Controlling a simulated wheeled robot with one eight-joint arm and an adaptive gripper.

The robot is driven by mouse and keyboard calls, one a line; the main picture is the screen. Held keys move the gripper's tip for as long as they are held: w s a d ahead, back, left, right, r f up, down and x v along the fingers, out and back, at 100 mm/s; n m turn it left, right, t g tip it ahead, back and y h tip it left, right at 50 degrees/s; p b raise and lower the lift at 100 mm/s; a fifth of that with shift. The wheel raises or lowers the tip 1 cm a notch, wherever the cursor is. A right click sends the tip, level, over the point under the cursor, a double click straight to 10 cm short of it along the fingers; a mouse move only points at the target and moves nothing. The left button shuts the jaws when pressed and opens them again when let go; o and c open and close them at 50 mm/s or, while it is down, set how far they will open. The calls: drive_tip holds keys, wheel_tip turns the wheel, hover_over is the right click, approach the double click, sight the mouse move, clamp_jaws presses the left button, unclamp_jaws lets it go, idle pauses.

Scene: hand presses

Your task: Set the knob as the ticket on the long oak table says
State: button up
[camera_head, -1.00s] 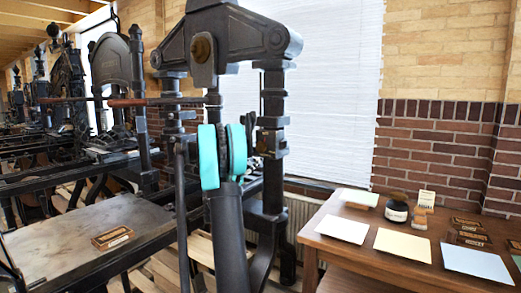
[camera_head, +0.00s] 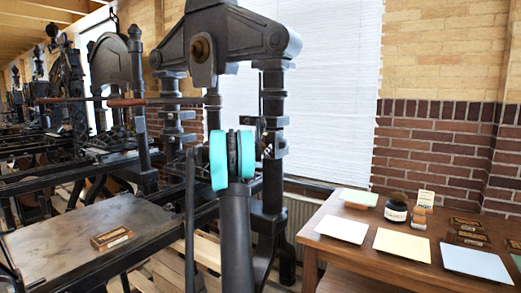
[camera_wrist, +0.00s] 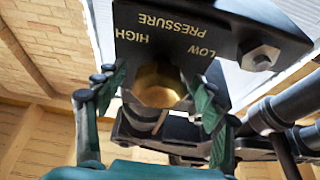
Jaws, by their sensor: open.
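In the wrist view the brass knob (camera_wrist: 158,84) is close up, under a dark plate with HIGH, LOW and PRESSURE, upside down. A short pale mark shows just below the knob; I cannot tell its setting. My gripper (camera_wrist: 157,95) is open, its green-backed fingers on the left and right of the knob; contact is unclear.
The dark iron press (camera_head: 275,150) stands ahead, its flat bed (camera_head: 75,240) at left with a small labelled block (camera_head: 112,239). On the table are a dark jar (camera_head: 396,211), pale sheets (camera_head: 402,244) and several small boxes. More presses stand behind at left.

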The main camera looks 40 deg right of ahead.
drive_tip(key=c, duration=1.2)
drive_tip(key=shift+m, duration=0.6)
drive_tip(key=m+g, duration=0.1)
drive_tip(key=m, duration=0.2)
drive_tip(key=m+g, duration=0.2)
drive_tip(key=shift+w+a+m+h, duration=0.1)
drive_tip(key=shift+m+h, duration=0.2)
drive_tip(key=shift+m, duration=0.1)
drive_tip(key=m+g, duration=0.1)
drive_tip(key=m, duration=0.2)
drive_tip(key=m+g, duration=0.2)
drive_tip(key=m, duration=0.1)
drive_tip(key=m+g, duration=0.1)
drive_tip(key=m, duration=0.1)
drive_tip(key=m+y, duration=0.1)
drive_tip(key=m, duration=0.1)
drive_tip(key=shift+g+y, duration=0.3)
drive_tip(key=shift+g, duration=0.1)
drive_tip(key=m+y, duration=0.1)
drive_tip(key=m, duration=0.3)
drive_tip(key=shift+r+g, duration=0.1)
drive_tip(key=shift+g, duration=0.2)
drive_tip(key=m+y, duration=0.1)
drive_tip(key=m, duration=0.2)
drive_tip(key=shift+y, duration=0.3)
drive_tip(key=shift+m+t+y, duration=0.4)
drive_tip(key=shift+m+y, duration=0.3)
drive_tip(key=shift+m, duration=1)
